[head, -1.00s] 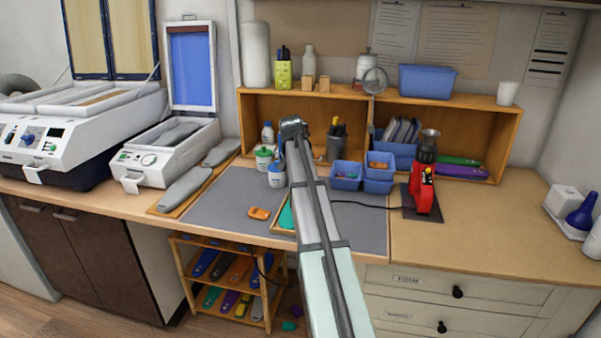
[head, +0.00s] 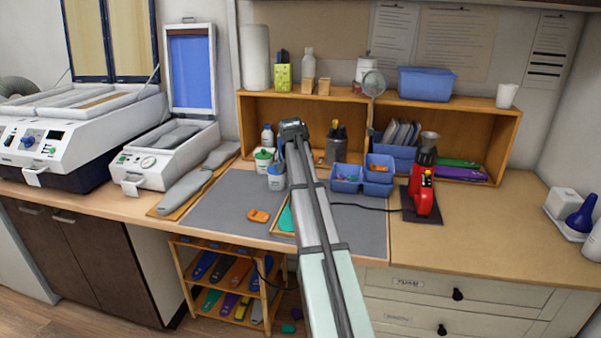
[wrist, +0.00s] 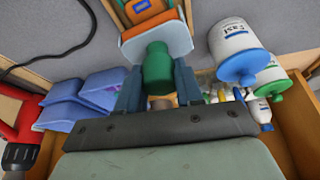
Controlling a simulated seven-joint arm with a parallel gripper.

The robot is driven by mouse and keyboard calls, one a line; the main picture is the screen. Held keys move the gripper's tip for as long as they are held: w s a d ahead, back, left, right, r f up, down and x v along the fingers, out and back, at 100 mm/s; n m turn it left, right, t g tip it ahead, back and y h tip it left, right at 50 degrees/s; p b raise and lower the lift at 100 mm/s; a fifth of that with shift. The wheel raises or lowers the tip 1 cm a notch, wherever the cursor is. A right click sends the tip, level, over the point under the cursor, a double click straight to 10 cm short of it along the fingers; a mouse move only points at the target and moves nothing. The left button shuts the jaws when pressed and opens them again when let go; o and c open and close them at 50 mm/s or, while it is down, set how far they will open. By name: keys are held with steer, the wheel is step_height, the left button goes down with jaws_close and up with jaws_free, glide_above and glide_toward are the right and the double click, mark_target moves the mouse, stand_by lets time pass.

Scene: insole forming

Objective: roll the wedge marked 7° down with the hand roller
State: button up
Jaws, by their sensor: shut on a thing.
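My gripper (wrist: 158,92) is shut on a green handle (wrist: 157,68), which I take to be the hand roller's; it stands between the two blue-grey fingers in the wrist view. In the head view my arm hides the gripper and the roller. An orange piece (head: 258,215) lies on the grey mat, left of a shallow tray holding a green piece (head: 286,218). No 7° mark can be read.
The grey mat (head: 220,207) is mostly clear at left. Blue bins (head: 347,178) and a red device (head: 421,190) stand at right, a cable running across the mat. Lidded jars (head: 263,160) stand behind, near the wooden shelf (head: 505,135). Grey insole shapes (head: 186,190) lie at left.

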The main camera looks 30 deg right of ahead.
steer(key=shift+s+a, duration=0.4)
steer(key=shift+s, duration=0.15)
steer(key=shift+s+a+f, duration=0.15)
steer(key=shift+s+a, duration=0.35)
steer(key=shift+s, duration=0.15)
stand_by(0.5)
steer(key=shift+s+a, duration=0.1)
steer(key=shift+s, duration=0.1)
steer(key=shift+w+d+f, duration=0.1)
steer(key=shift+w+d, duration=0.65)
steer(key=shift+w, duration=0.35)
stand_by(0.4)
steer(key=shift+w+d, duration=0.25)
steer(key=shift+w, duration=0.05)
steer(key=shift+w+d, duration=0.2)
steer(key=shift+w, duration=0.05)
stand_by(0.3)
stand_by(0.3)
